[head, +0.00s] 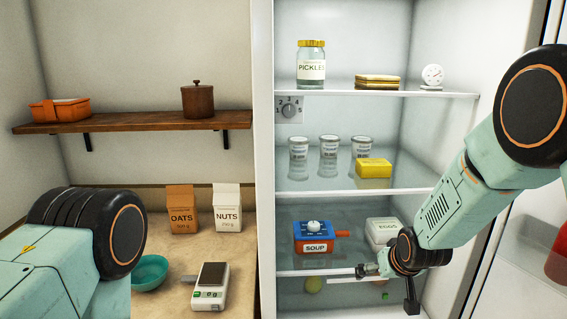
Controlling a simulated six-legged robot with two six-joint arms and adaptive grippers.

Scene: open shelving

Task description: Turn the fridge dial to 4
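The fridge dial (289,109) is a small round grey knob on a pale square plate, at the left of the fridge interior just below the top shelf. Small numerals stand around it; the pointer's exact setting is too small to read. My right gripper (388,289) is low in the fridge, in front of the lowest visible shelf, below and to the right of the dial and well apart from it. Its dark fingers look spread, with nothing between them. My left arm comes in at the lower left; its gripper is out of view.
The top shelf holds a pickle jar (311,66), a yellow stack (377,82) and a white timer (432,76). Below are several cans (329,148) and a yellow box (374,168). A soup pot (314,237) and an egg carton (383,231) stand near my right gripper.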

